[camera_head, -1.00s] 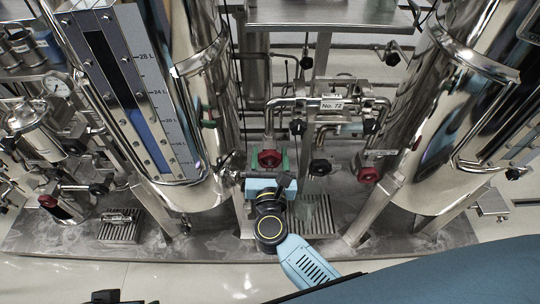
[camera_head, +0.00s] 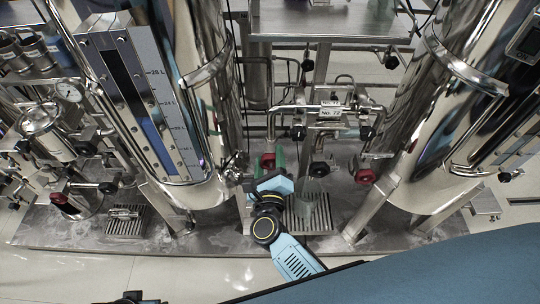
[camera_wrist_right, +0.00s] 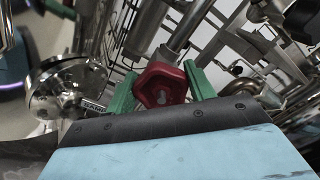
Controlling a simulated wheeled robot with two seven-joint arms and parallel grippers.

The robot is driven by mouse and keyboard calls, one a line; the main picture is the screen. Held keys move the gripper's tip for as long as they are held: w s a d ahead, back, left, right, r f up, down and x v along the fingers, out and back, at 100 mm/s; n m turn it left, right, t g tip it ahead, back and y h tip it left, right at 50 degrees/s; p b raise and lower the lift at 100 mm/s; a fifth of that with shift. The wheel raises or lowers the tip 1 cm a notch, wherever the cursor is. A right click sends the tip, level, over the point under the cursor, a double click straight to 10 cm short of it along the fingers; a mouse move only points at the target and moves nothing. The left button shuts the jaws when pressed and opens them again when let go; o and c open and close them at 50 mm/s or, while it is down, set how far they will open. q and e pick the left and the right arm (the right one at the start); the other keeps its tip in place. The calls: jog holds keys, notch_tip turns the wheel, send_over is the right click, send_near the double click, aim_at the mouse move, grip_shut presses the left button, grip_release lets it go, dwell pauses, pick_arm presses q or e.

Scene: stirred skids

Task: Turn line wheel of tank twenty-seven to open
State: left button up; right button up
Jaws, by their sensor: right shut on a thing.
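A red wheel (camera_head: 268,161) sits on pipework at the foot of the left steel tank (camera_head: 200,100). In the right wrist view the same red wheel (camera_wrist_right: 160,86) lies between the green fingers of my right gripper (camera_wrist_right: 162,92). The right gripper (camera_head: 270,166) is shut on it, and its light blue body partly covers the area below. A white tag (camera_head: 331,113) between the tanks reads "No. 72". I see no readable tag for twenty-seven.
Another red wheel (camera_head: 365,177) and a black wheel (camera_head: 319,169) are close on the right. The right steel tank (camera_head: 455,120) stands beyond them. A gauge scale (camera_head: 160,110) is on the left tank. Open floor (camera_head: 190,275) lies in front of the skid.

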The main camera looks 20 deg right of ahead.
jog(key=n+p, duration=0.1)
jog(key=n, duration=0.2)
jog(key=shift+a+n, duration=0.1)
jog(key=shift+n, duration=0.2)
jog(key=shift+f+n+p, duration=0.15)
jog(key=shift+n+p, duration=0.45)
jog(key=shift+n, duration=0.5)
pick_arm(q)
jog(key=s+a+f, duration=0.2)
jog(key=a+f, duration=0.1)
jog(key=f, duration=0.3)
jog(key=shift+s+a, duration=0.25)
jog(key=shift+s, duration=0.15)
pick_arm(e)
jog(key=shift+n, duration=0.4)
pick_arm(q)
jog(key=shift+f, duration=0.1)
pick_arm(e)
jog(key=o, duration=1)
jog(key=shift+c, duration=0.2)
